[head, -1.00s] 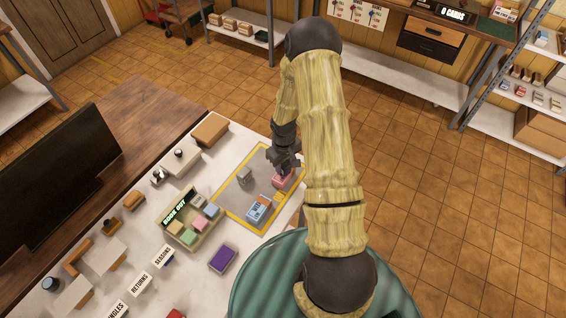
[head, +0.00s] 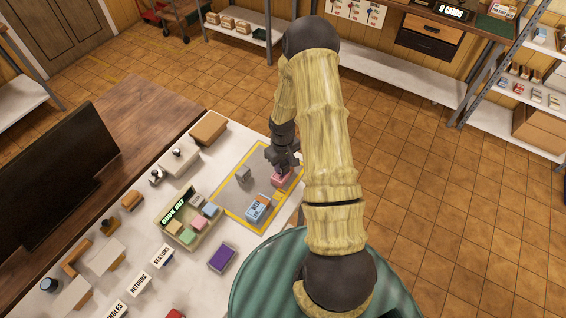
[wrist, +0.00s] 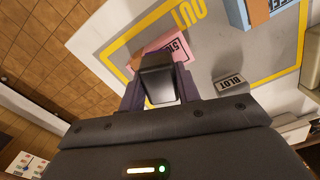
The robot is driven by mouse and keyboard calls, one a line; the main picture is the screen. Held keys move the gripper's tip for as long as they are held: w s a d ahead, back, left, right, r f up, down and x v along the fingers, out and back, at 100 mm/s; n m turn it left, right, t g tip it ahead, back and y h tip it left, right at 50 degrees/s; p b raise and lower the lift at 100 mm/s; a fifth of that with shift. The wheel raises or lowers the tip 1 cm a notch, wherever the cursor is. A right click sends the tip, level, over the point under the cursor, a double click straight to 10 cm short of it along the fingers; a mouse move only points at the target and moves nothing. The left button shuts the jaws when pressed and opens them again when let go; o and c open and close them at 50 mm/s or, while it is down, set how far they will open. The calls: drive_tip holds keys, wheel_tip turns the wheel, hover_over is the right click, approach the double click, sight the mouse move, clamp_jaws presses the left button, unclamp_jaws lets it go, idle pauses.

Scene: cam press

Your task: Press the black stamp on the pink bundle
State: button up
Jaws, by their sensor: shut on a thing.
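My gripper (wrist: 158,88) is shut on the black stamp (wrist: 157,82), a dark block between its fingers in the wrist view. The pink bundle (wrist: 165,47) with dark lettering lies just beyond the stamp, partly hidden by it and the fingers. In the head view my gripper (head: 283,160) is directly over the pink bundle (head: 281,181), near the right side of the yellow-outlined grey mat (head: 232,195). The stamp cannot be made out there. I cannot tell whether the stamp touches the bundle.
A grey block marked BLOT (wrist: 230,86) stands close to the right of my gripper in the wrist view. A blue-and-orange bundle (head: 257,208) sits on the mat.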

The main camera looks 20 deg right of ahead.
drive_tip(key=shift+s+f+b, duration=0.1)
drive_tip(key=shift+f+b, duration=0.25)
drive_tip(key=shift+f, duration=0.15)
idle(1.6)
drive_tip(key=shift+r+p, duration=2.55)
drive_tip(key=shift+r, duration=1.05)
